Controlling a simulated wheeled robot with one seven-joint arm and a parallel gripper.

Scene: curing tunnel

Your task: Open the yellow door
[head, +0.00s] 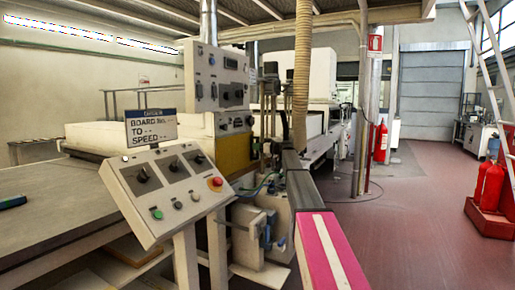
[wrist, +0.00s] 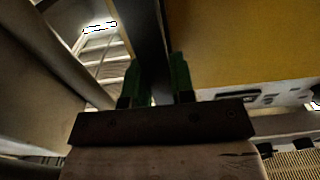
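The yellow door (head: 238,152) shows in the head view as a small yellow panel on the side of the machine, below a white control box and partly hidden by the slanted console. In the wrist view a broad yellow surface (wrist: 245,45) fills the upper right, close by. My gripper (wrist: 158,80) shows in the wrist view with two green fingers standing apart. A dark upright strip (wrist: 146,35) shows in the gap between them; I cannot tell whether they touch it. No handle is clear. In the head view my gripper is not clearly visible near the machine.
A slanted console (head: 168,190) with knobs and a red button stands in front of the machine. A ribbed hose (head: 302,70) hangs above. Red extinguishers (head: 490,187) stand at the right, beside a ladder. The red floor (head: 420,220) at the right is clear.

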